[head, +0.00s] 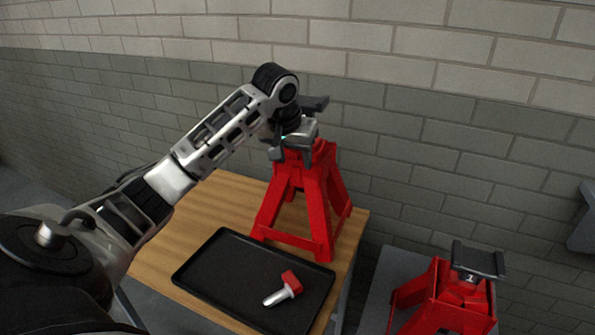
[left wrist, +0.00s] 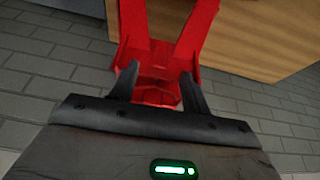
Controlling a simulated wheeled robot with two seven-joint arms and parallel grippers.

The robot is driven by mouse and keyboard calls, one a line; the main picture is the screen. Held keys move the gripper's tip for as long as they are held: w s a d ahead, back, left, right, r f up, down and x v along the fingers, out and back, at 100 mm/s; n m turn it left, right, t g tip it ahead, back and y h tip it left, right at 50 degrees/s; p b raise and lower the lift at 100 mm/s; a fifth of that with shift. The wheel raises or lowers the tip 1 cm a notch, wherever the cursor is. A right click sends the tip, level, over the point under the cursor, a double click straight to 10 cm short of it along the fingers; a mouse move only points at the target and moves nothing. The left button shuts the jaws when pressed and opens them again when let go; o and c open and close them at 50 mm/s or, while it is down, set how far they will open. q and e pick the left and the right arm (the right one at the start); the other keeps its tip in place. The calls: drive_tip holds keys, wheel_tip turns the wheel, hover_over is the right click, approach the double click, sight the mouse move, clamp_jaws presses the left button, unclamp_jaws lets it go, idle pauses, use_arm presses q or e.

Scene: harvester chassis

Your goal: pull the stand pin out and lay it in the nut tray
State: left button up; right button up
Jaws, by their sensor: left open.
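The stand pin (head: 283,290), with a red grip and a silver shaft, lies in the black nut tray (head: 225,264), toward its right side. The red stand (head: 316,190) stands upright on the wooden bench behind the tray. My left gripper (head: 278,150) is at the top of this stand, well above the pin and apart from it. In the left wrist view my left gripper (left wrist: 158,84) has its fingers spread, with the red stand (left wrist: 160,50) beyond and between them. I cannot tell whether they touch it. My right gripper is not in view.
The wooden bench (head: 222,205) is clear to the left of the stand. A second red stand (head: 455,300) with a dark saddle is at the lower right, on a grey surface (head: 385,285). A brick wall (head: 420,110) rises behind.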

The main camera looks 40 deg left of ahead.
sight(296, 167)
use_arm(q)
drive_tip(key=x, duration=0.6)
drive_tip(key=shift+w+f, duration=0.1)
drive_tip(key=shift+f, duration=0.15)
clamp_jaws()
